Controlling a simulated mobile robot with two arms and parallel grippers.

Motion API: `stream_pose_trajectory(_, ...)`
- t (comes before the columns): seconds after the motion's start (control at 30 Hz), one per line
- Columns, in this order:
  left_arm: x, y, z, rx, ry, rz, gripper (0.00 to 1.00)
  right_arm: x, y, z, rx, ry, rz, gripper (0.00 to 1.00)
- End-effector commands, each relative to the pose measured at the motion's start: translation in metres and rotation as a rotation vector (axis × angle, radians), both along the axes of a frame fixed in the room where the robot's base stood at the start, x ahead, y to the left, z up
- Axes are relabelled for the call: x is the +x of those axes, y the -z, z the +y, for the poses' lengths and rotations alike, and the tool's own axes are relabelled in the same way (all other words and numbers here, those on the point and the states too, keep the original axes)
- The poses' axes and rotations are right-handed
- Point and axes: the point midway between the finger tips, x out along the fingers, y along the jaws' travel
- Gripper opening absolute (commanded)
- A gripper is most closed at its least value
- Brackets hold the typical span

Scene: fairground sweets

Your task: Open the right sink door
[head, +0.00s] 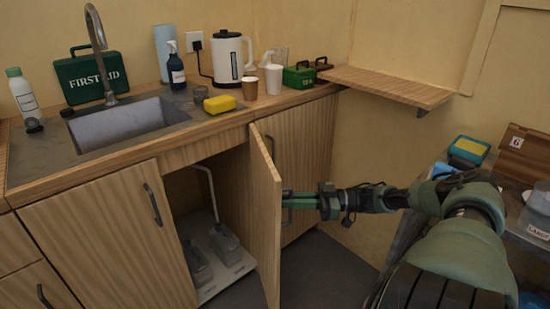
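The right sink door (265,220) stands swung open, out from the cabinet under the sink, with its free edge toward me. Its handle is not visible to me. My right gripper (290,200) reaches in from the right, level, with its fingertips at the outer face of this door near the free edge. The fingertips are partly hidden by the door edge, so I cannot tell whether they hold anything. The left sink door (105,245) is closed, with a dark handle (153,205). My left gripper is not in view.
The open cabinet shows a pipe (208,190) and grey containers (228,248) on its floor. Another closed door (305,165) is behind my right gripper. The sink (125,122) and counter items are above. A side table (512,228) stands at right.

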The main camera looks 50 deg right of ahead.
Motion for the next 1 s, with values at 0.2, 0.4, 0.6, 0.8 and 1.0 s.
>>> stream_pose_trajectory(0.2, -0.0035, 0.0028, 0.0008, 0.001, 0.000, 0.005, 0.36, -0.0050, 0.0000, -0.0126, 0.001, 0.003, 0.001, 0.00)
stream_pose_trajectory(0.4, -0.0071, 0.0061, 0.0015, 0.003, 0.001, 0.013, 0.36, -0.0059, -0.0001, -0.0147, 0.001, 0.003, 0.000, 0.00)
stream_pose_trajectory(0.6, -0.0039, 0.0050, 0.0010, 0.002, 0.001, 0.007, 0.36, -0.0056, -0.0004, -0.0146, 0.001, 0.003, -0.002, 0.00)
stream_pose_trajectory(0.8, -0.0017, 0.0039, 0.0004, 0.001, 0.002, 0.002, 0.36, -0.0056, -0.0004, -0.0144, 0.001, 0.003, -0.002, 0.32)
stream_pose_trajectory(1.0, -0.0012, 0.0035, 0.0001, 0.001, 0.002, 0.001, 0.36, -0.0056, -0.0004, -0.0143, 0.001, 0.002, -0.002, 0.32)
